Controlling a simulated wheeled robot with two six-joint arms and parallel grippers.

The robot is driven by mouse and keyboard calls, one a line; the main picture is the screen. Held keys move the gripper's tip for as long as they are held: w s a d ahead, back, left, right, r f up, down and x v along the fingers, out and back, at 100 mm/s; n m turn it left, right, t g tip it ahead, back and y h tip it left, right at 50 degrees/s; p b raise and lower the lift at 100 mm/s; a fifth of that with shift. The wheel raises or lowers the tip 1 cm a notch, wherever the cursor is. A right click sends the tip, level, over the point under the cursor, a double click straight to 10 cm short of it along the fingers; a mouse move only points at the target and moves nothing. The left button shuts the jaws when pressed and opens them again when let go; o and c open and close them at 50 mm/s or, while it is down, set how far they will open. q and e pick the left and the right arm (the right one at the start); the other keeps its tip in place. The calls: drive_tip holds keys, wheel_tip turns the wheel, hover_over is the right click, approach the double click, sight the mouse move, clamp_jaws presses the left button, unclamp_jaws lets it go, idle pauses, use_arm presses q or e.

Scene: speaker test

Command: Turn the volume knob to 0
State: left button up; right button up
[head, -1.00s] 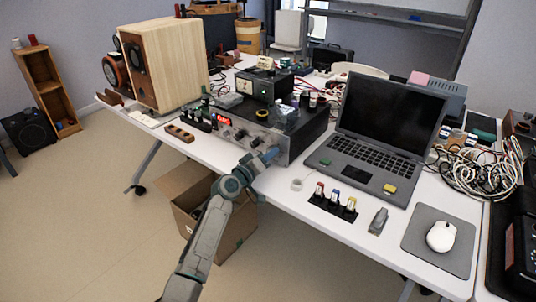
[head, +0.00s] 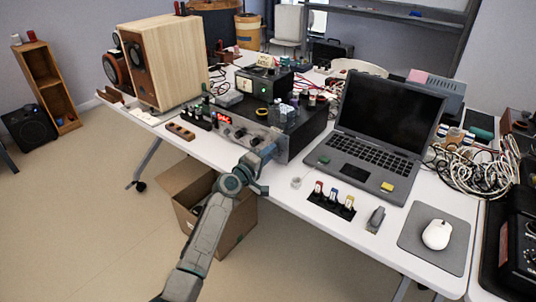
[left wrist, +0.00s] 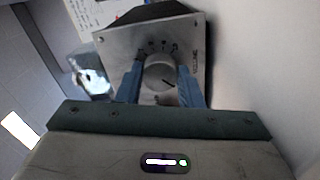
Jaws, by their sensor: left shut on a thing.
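The volume knob (left wrist: 160,72) is a round grey knob on a metal plate (left wrist: 196,50) marked VOLUME, seen in the left wrist view. A dark pointer line on its face runs toward the lower right of the picture. My left gripper (left wrist: 160,82) has its two blue fingers on either side of the knob, shut on it. In the head view my left gripper (head: 263,152) is at the front of the black amplifier (head: 295,130), at the right end of its panel, and hides the knob there. My right gripper is not in view.
A laptop (head: 370,160) stands right of the amplifier. A wooden speaker (head: 170,60) stands to the left. Coloured connectors (head: 333,195) and a mouse (head: 437,234) lie near the table's front edge. An open cardboard box (head: 235,228) is on the floor below.

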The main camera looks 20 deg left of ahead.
use_arm(q)
drive_tip(key=shift+f, duration=0.1)
drive_tip(key=o, duration=1)
drive_tip(key=shift+c, duration=0.2)
drive_tip(key=v, duration=1)
drive_tip(key=shift+s, duration=0.4)
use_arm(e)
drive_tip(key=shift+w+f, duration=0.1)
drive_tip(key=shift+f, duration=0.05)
use_arm(q)
drive_tip(key=shift+a, duration=0.15)
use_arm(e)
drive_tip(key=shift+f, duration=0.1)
